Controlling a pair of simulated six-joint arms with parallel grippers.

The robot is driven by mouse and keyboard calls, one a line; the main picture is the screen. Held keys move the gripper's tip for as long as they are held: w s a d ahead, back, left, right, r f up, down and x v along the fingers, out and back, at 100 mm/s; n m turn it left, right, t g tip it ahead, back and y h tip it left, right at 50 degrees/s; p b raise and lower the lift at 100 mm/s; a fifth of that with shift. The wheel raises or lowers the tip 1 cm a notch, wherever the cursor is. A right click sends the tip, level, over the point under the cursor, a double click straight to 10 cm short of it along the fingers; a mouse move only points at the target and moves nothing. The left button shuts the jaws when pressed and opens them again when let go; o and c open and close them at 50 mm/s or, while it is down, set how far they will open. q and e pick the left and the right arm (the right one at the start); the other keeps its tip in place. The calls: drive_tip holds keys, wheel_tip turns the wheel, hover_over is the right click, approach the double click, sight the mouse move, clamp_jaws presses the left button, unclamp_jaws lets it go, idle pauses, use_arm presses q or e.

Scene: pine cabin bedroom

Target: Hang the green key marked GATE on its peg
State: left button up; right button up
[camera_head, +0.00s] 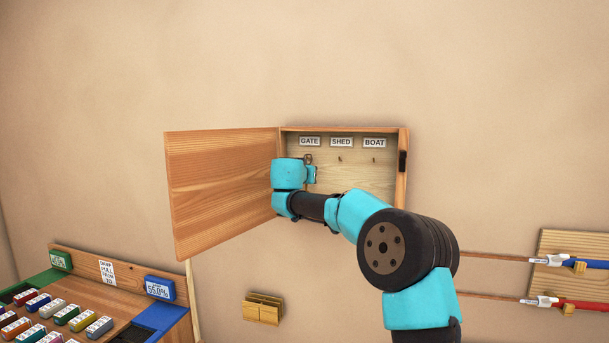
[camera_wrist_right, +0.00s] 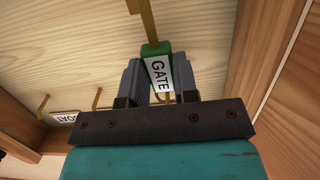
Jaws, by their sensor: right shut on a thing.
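The green key marked GATE (camera_wrist_right: 157,66) is between the fingers of my right gripper (camera_wrist_right: 158,88) in the right wrist view. The gripper is shut on its green head, with the white label facing the camera and a brass shaft extending toward the top. In the head view, my right gripper (camera_head: 311,174) is inside the open wall cabinet (camera_head: 402,170), just below the GATE label (camera_head: 309,141). The GATE peg is largely hidden by the gripper and key; I cannot tell whether the key touches it. My left gripper is not in view.
The SHED peg (camera_head: 339,158) and BOAT peg (camera_head: 374,160) are bare to the right. The cabinet door (camera_head: 222,190) stands open at left. A brass holder (camera_head: 263,308) is on the wall below. A tray of coloured tags (camera_head: 110,300) is at lower left.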

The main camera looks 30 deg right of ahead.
drive_tip(key=shift+w+d+f, duration=0.15)
drive_tip(key=shift+f, duration=0.2)
idle(0.5)
drive_tip(key=o, duration=1)
drive_tip(key=v, duration=1.7)
